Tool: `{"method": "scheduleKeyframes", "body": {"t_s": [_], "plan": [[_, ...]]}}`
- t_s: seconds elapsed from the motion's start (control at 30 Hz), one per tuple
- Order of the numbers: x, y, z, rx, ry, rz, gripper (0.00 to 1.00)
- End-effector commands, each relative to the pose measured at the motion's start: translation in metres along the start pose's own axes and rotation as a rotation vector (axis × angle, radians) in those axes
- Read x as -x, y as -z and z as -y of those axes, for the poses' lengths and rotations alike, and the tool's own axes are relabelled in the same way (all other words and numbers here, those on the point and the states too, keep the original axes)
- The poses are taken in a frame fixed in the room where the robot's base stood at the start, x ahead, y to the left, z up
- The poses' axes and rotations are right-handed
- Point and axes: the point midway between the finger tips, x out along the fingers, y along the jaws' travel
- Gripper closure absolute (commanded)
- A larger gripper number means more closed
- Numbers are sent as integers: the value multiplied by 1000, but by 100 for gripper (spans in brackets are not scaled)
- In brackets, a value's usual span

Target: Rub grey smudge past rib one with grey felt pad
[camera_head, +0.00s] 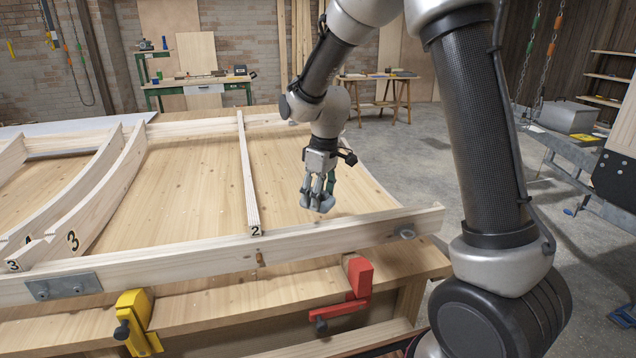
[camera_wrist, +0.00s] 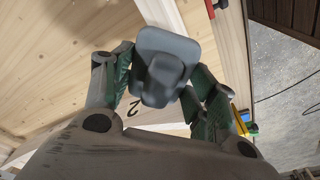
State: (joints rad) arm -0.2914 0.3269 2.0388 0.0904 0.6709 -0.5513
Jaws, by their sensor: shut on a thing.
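My gripper (camera_head: 318,192) is shut on the grey felt pad (camera_head: 317,205) and holds it over the wooden panel, right of the rib marked 2 (camera_head: 248,170). In the wrist view, the pad (camera_wrist: 178,45) is a rounded grey block with a raised grip between the green-sided fingers (camera_wrist: 158,90). A grey smudge-like patch (camera_head: 403,233) shows on the front rail near its right end, right of and nearer than the pad. I cannot tell for sure that it is the smudge. No rib number 1 is readable.
A yellow clamp (camera_head: 138,318) and a red clamp (camera_head: 358,280) stick out below the front rail (camera_head: 200,261). Curved ribs marked 3 (camera_head: 105,195) stand at left. Bare panel (camera_head: 190,190) lies between ribs. A green-legged bench (camera_head: 196,86) stands behind.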

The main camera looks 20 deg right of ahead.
Motion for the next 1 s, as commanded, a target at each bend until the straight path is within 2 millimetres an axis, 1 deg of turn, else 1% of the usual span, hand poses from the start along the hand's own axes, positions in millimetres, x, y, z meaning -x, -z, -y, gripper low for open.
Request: {"method": "scheduleKeyframes", "body": {"t_s": [0.2, 0.4, 1.0], "plan": [[20, 4, 0, -2, -1, -3, 65], [33, 5, 0, -5, -1, -1, 65], [34, 5, 0, -4, 0, 0, 65]]}}
